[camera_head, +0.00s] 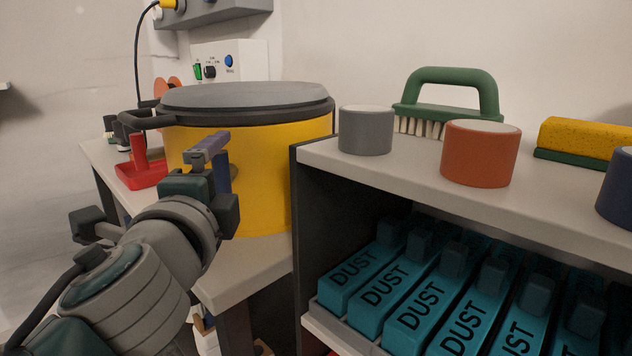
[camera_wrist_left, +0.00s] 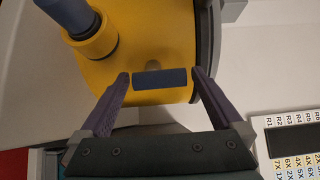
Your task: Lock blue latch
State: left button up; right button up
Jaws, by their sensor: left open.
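The yellow drum (camera_head: 265,165) with a grey lid (camera_head: 245,96) stands on the bench left of centre. In the left wrist view its yellow body (camera_wrist_left: 120,60) fills the upper middle. The blue latch (camera_wrist_left: 161,78) shows there as a short flat bar on the drum's side. My left gripper (camera_wrist_left: 161,77) is open, with one purple fingertip at each end of the latch; contact cannot be told. In the head view my left gripper (camera_head: 212,158) is in front of the drum, and the latch cannot be told apart from the fingers. My right gripper is not in view.
A blue cylindrical fitting (camera_wrist_left: 73,12) sticks out beside the latch. A shelf unit (camera_head: 315,152) stands close right of the drum, bearing grey (camera_head: 366,130) and orange (camera_head: 480,152) cylinders and a green brush (camera_head: 447,90). A red object (camera_head: 141,168) lies left of the drum.

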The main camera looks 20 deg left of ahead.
pick_arm(q)
jog(key=v, duration=0.9)
jog(key=shift+b, duration=0.4)
jog(key=shift+s, duration=0.1)
